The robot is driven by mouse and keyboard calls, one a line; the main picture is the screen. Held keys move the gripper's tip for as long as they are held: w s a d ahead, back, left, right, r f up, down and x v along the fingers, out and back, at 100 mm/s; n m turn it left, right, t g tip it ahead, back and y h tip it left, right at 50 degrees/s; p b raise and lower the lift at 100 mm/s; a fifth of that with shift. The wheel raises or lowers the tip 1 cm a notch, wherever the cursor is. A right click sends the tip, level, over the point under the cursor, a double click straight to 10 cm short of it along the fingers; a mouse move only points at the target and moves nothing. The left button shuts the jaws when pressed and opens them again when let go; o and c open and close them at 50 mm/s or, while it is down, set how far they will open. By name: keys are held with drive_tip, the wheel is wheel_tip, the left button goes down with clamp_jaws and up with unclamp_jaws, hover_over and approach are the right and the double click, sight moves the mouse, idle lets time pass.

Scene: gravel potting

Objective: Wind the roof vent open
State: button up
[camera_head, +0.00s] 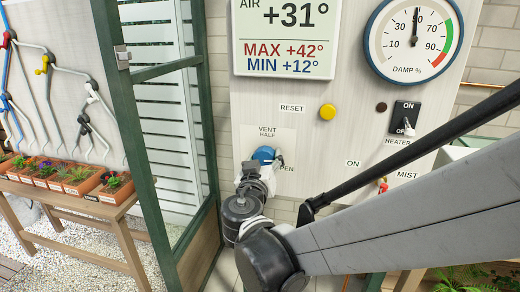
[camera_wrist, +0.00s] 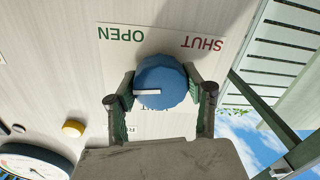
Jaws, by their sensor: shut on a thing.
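The blue vent knob (camera_wrist: 165,72) is mounted on the pale wall panel, with a white pointer bar that points left in the wrist view, between the hidden HALF side and the OPEN mark (camera_wrist: 125,34). The SHUT mark (camera_wrist: 203,43) is at its upper right there. My gripper (camera_wrist: 161,84) is shut on the knob, one finger on each side. In the head view the knob (camera_head: 263,154) is partly hidden behind my gripper (camera_head: 262,168). The VENT HALF label (camera_head: 266,132) is above it, and OPEN is partly covered at its right.
A yellow reset button (camera_head: 327,111), a heater switch (camera_head: 403,117) and a damp dial (camera_head: 414,40) share the panel. A green-framed glass door (camera_head: 130,130) stands to the left, beside a bench of potted flowers (camera_head: 75,178). White slats (camera_wrist: 285,45) and sky show at right in the wrist view.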

drive_tip(key=shift+m, duration=0.6)
drive_tip(key=o, duration=1.2)
drive_tip(key=s, duration=0.4)
drive_tip(key=s+a, duration=0.1)
drive_tip(key=s, duration=0.3)
drive_tip(key=s+a, duration=0.1)
drive_tip(key=s, duration=0.2)
drive_tip(key=shift+s+a, duration=0.15)
drive_tip(key=shift+s, duration=0.25)
